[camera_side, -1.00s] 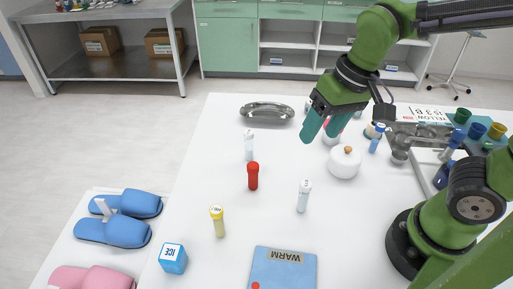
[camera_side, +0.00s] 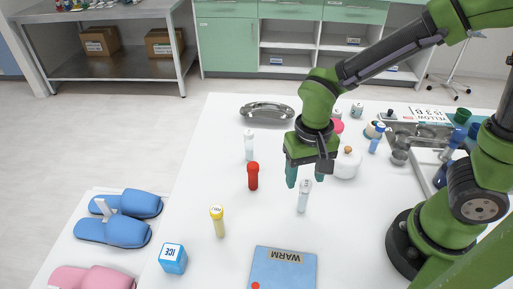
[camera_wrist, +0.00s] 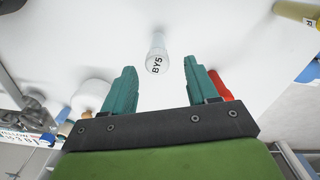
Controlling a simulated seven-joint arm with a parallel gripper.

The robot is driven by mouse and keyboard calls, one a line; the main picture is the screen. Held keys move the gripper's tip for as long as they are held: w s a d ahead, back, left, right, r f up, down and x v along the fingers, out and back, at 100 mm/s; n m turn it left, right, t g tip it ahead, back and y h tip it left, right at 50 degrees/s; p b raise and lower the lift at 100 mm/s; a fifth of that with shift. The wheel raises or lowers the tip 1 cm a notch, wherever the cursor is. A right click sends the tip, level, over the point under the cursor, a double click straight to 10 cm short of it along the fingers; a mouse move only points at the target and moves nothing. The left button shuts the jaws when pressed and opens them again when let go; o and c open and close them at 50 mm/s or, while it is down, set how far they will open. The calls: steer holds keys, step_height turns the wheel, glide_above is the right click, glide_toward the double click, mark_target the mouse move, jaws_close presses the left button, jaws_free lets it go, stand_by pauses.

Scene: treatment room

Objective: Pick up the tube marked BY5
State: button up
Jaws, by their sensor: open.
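The tube marked BY5 (camera_wrist: 157,55) is clear with a whitish cap, and its label reads BY5 in the wrist view. It shows beyond and between my fingertips there. In the side view a white-capped clear tube (camera_side: 304,197) stands upright on the white table, just below and in front of my gripper (camera_side: 305,180). In the wrist view my gripper (camera_wrist: 160,75) has its two teal fingers apart with nothing between them. The fingers are above the table, and the tube appears untouched.
A red tube (camera_side: 253,177), a yellow-capped tube (camera_side: 218,222) and another white-capped tube (camera_side: 249,146) stand to the left. A white lidded pot (camera_side: 346,168) is close on the right. A blue WARM pad (camera_side: 283,272) lies in front. A metal dish (camera_side: 267,111) sits behind.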

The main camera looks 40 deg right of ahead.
mark_target(304, 192)
steer(key=f, duration=0.5)
steer(key=shift+s+a+f, duration=0.1)
steer(key=shift+s+f, duration=0.2)
steer(key=shift+s, duration=0.1)
steer(key=shift+c, duration=0.3)
jaws_close()
